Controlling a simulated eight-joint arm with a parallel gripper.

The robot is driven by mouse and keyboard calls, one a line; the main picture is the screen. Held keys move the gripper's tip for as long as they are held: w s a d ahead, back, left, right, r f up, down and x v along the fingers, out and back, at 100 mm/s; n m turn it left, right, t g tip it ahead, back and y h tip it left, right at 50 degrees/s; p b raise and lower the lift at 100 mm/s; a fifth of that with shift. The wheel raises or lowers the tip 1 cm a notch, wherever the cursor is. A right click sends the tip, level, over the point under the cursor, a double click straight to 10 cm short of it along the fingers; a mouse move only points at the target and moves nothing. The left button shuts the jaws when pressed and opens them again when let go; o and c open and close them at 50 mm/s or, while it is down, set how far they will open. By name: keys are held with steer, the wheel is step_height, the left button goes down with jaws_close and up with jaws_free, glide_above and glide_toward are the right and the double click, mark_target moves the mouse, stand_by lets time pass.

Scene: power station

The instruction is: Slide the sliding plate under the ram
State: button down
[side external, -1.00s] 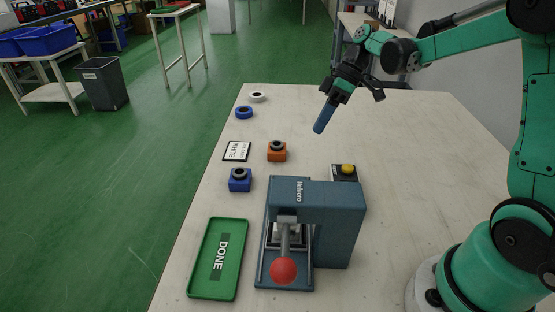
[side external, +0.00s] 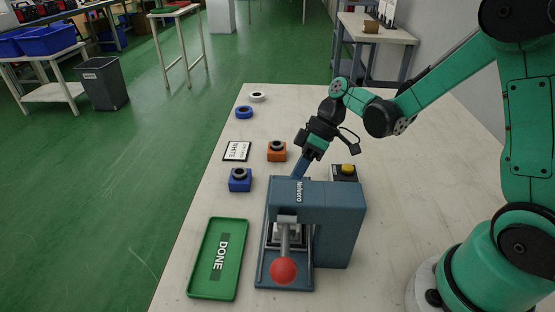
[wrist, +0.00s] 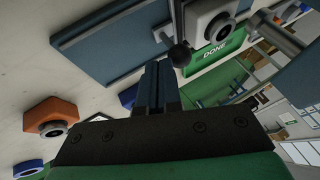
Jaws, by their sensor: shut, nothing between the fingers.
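The blue-grey press (side external: 335,225) stands at the table's front, with a red ball (side external: 283,270) on its lever and the ram (side external: 287,219) above its base. In the wrist view a white block (wrist: 203,14) with a dark-holed ring lies near the press, and a black ball knob (wrist: 180,55) shows beside it. Whether the knob belongs to the sliding plate, I cannot tell. The plate is mostly hidden by the press in the side view. My gripper (side external: 298,174) is shut and empty, pointing down behind the press. Its blue fingers (wrist: 155,72) show close to the knob; contact is unclear.
A green DONE tray (side external: 220,258) lies left of the press. A blue block (side external: 240,181) and an orange block (side external: 277,153) carry dark rings. A yellow button (side external: 348,169) sits behind the press. The table's right side is mostly clear.

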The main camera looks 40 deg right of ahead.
steer(key=shift+s+a, duration=1.65)
steer(key=w+d, duration=0.1)
steer(key=d, duration=0.1)
steer(key=w+d+r, duration=0.1)
steer(key=d, duration=0.1)
steer(key=shift+w, duration=0.35)
steer(key=v, duration=0.9)
steer(key=s+a+m+t+h, duration=0.4)
steer(key=s+m+t+h, duration=0.1)
steer(key=m+t+h, duration=0.1)
steer(key=shift+r+m+t+h, duration=0.3)
steer(key=shift+m+h, duration=0.1)
steer(key=shift+m, duration=0.5)
